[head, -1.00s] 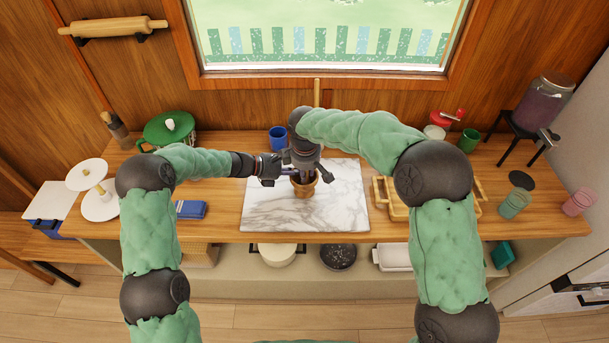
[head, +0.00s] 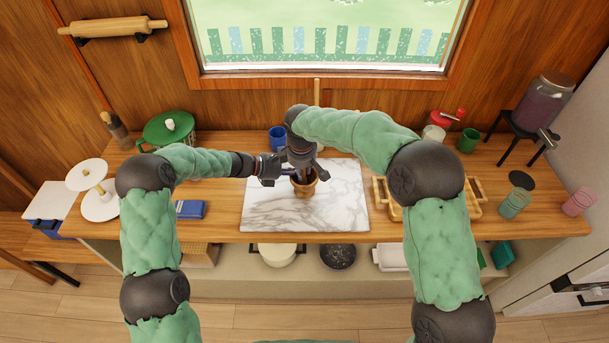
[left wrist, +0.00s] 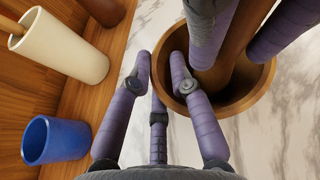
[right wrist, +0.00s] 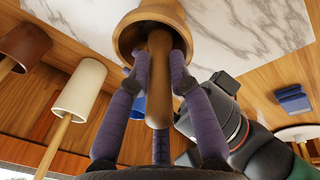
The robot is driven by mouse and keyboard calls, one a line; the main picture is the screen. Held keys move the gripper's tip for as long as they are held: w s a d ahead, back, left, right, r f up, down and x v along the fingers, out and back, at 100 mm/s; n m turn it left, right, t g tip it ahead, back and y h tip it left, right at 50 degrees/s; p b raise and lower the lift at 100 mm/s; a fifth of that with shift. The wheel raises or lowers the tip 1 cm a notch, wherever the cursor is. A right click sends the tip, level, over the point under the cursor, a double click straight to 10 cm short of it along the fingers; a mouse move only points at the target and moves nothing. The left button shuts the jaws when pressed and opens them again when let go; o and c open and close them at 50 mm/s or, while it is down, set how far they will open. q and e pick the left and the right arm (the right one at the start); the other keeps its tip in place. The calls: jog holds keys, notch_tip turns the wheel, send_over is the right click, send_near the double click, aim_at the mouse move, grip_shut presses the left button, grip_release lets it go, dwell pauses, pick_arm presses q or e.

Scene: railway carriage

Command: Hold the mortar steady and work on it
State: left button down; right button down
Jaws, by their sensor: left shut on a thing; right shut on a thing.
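The brown wooden mortar (head: 304,190) stands upright on a white marble slab (head: 342,205). My left gripper (head: 284,172) comes from the left and is shut on the mortar's rim; in the left wrist view (left wrist: 160,72) its fingers sit at the near wall of the mortar (left wrist: 262,88). My right gripper (head: 302,170) is above the mortar, shut on the wooden pestle. In the right wrist view the pestle (right wrist: 158,85) runs between the fingers (right wrist: 161,62) into the mortar (right wrist: 128,34). The pestle's lower end is hidden inside the mortar, and I cannot see the contents.
A blue cup (head: 277,138) stands behind the slab, with a cream cup (left wrist: 62,45) near it. A blue folded item (head: 191,209) lies left of the slab; a wooden tray (head: 398,212) is at its right, partly behind my right arm. The slab's front is clear.

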jog(key=shift+s+d, duration=0.4)
jog(key=shift+s, duration=0.15)
jog(key=shift+w+d+f, duration=0.2)
jog(key=shift+w+d, duration=0.2)
jog(key=shift+w, duration=0.4)
jog(key=shift+s+a, duration=0.1)
jog(key=shift+a, duration=0.9)
jog(key=shift+s+d+r, duration=0.15)
jog(key=shift+s+d, duration=0.4)
jog(key=shift+s, duration=0.2)
jog(key=shift+w+d, duration=0.45)
jog(key=shift+w, duration=0.4)
jog(key=shift+a, duration=1)
jog(key=shift+s+d, duration=0.6)
jog(key=shift+s, duration=0.25)
jog(key=shift+w+d+f, duration=0.1)
jog(key=shift+w+d, duration=0.1)
jog(key=shift+w, duration=0.25)
jog(key=shift+w+d+f, duration=0.1)
jog(key=shift+w+d, duration=0.1)
jog(key=shift+w, duration=0.2)
jog(key=shift+s+a, duration=0.15)
jog(key=shift+a, duration=0.85)
jog(key=shift+s+d+r, duration=0.15)
jog(key=shift+d+r, duration=0.35)
jog(key=shift+r, duration=0.15)
jog(key=shift+r, duration=0.1)
